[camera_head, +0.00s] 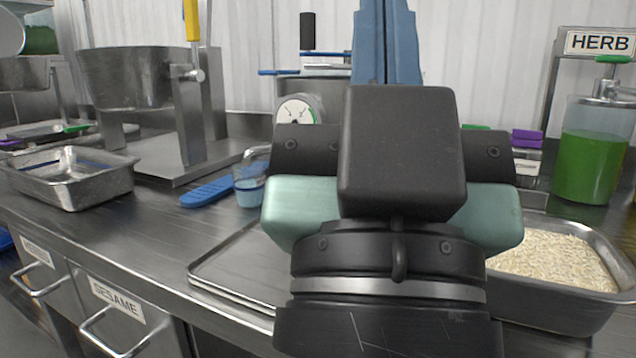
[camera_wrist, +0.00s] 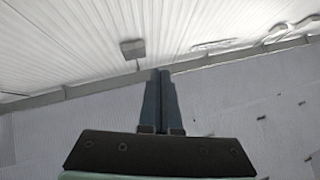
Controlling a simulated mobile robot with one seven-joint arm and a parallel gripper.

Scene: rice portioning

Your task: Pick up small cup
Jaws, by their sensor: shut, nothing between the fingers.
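A small clear cup (camera_head: 249,192) with blue in its lower part stands on the steel counter, left of my arm in the head view. It is next to a blue flat item (camera_head: 208,191). My gripper (camera_head: 387,40) points up and away from the cup, with its two blue-grey fingers together and nothing between them. In the wrist view my gripper (camera_wrist: 158,75) is also closed, against a white ribbed wall. The cup does not show in the wrist view. My wrist hides the middle of the counter in the head view.
A metal pan of grain (camera_head: 560,258) is at right, with a jar of green liquid (camera_head: 590,150) behind it. A flat steel tray (camera_head: 235,272) lies in front of the cup.

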